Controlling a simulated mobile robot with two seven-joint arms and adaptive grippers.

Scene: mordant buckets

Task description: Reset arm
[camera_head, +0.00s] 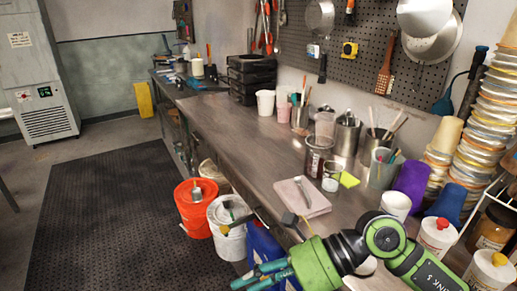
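My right arm, green and black, comes in from the lower right. Its gripper (250,276) points left at the bottom of the view, with teal fingers in front of the blue bucket (262,245). I see nothing clearly held, and the angle does not show whether the fingers are open or shut. My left gripper is not in view. An orange bucket (193,218) and a white bucket (230,244) stand on the floor left of the blue one. Tools lie on the orange and white buckets.
The long workbench (239,134) runs beside the buckets. A pink cloth (312,200), cups and containers crowd its near right end. Tall stacks of tubs (486,115) stand at the right. The dark floor mat (95,215) at left is clear.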

